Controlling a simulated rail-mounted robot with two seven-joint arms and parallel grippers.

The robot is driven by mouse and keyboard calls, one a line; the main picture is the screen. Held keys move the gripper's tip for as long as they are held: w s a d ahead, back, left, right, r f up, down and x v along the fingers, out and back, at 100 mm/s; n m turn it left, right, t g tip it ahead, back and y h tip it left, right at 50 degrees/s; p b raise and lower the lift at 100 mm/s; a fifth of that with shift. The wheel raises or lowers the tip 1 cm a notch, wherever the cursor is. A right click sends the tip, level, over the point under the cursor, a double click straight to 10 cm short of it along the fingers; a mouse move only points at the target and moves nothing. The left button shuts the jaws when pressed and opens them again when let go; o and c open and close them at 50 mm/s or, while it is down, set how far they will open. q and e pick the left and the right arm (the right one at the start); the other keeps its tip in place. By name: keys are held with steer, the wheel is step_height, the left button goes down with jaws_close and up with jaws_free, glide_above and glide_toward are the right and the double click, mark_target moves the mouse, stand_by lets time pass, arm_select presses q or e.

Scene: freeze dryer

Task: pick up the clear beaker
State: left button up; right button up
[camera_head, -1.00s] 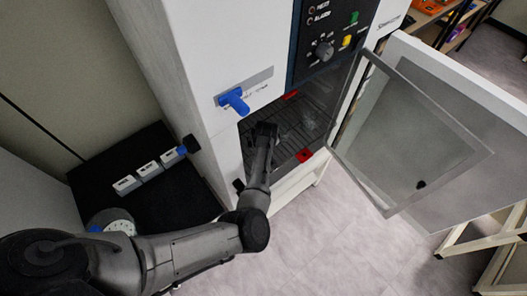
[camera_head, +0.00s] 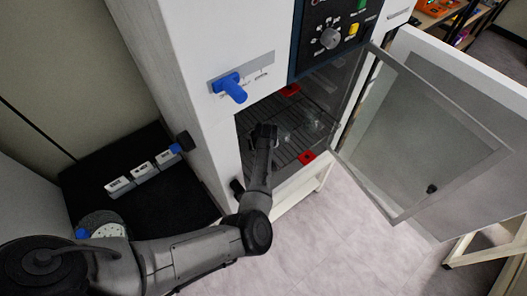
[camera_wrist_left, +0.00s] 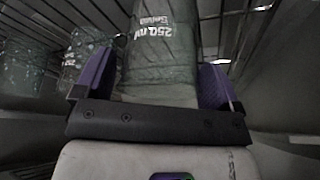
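A clear beaker (camera_wrist_left: 160,60) with white "250 ml" lettering stands between the fingers of my left gripper (camera_wrist_left: 158,85) in the left wrist view. One purple-padded finger is on each side of it, close to the glass. I cannot tell whether both pads press on it. In the head view my left gripper (camera_head: 264,130) reaches through the open front of the freeze dryer (camera_head: 205,130), over its wire shelf (camera_head: 312,118). The glass there is faint and hard to make out. My right gripper is not in view.
Other clear beakers (camera_wrist_left: 28,68) stand left of the gripper in the left wrist view. The dryer's door (camera_head: 410,140) is swung open to the right. A blue handle (camera_head: 230,86) sticks out of the front. A black surface (camera_head: 160,205) with small white boxes (camera_head: 143,172) lies left.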

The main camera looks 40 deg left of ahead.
arm_select(q)
steer(key=c, duration=0.8)
